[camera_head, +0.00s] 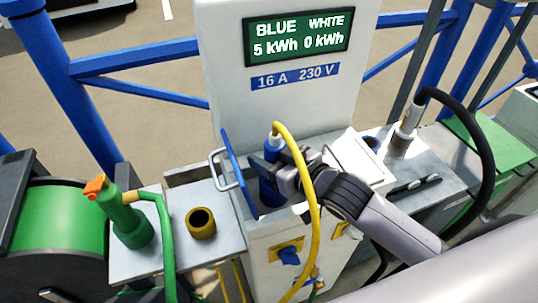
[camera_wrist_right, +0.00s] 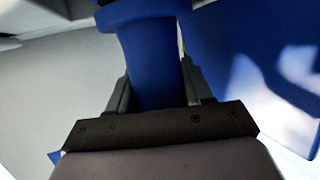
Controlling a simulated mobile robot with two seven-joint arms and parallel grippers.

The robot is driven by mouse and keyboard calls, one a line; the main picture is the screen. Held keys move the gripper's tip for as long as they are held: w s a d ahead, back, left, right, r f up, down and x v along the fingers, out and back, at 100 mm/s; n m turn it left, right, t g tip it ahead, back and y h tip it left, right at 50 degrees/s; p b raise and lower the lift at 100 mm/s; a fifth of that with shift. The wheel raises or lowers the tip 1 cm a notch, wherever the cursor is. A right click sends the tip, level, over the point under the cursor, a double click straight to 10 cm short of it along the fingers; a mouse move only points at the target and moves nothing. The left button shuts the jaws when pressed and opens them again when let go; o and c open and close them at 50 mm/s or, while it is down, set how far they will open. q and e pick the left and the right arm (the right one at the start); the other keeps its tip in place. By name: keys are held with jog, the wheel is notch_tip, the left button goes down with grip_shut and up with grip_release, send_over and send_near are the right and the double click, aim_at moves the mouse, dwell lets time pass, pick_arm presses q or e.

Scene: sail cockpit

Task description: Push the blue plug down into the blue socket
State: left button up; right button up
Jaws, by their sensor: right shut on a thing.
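The blue plug (camera_head: 269,188) stands roughly upright, with a yellow cable (camera_head: 312,190) arching from its top. My right gripper (camera_head: 268,167) is shut on the plug from the right. In the right wrist view, the plug (camera_wrist_right: 148,60) sits between the two dark fingers (camera_wrist_right: 150,85). The plug is at the opening behind the raised blue lid (camera_head: 238,172) on the pedestal. The blue socket itself is hidden by the plug, lid and gripper, so I cannot tell how deep the plug sits. My left gripper is not in view.
The pedestal display (camera_head: 298,36) reads BLUE 5 kWh, WHITE 0 kWh. A green nozzle (camera_head: 128,218) and brass ring (camera_head: 201,223) are at left. A black-cabled plug (camera_head: 405,130) stands at right.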

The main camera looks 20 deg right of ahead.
jog(key=shift+r, duration=0.1)
jog(key=shift+p, duration=0.4)
jog(key=shift+p, duration=0.35)
dwell(0.5)
jog(key=shift+f+b, duration=0.4)
jog(key=shift+f, duration=0.25)
jog(key=o, duration=1)
jog(key=shift+p+v, duration=1.8)
jog(key=shift+v, duration=3.7)
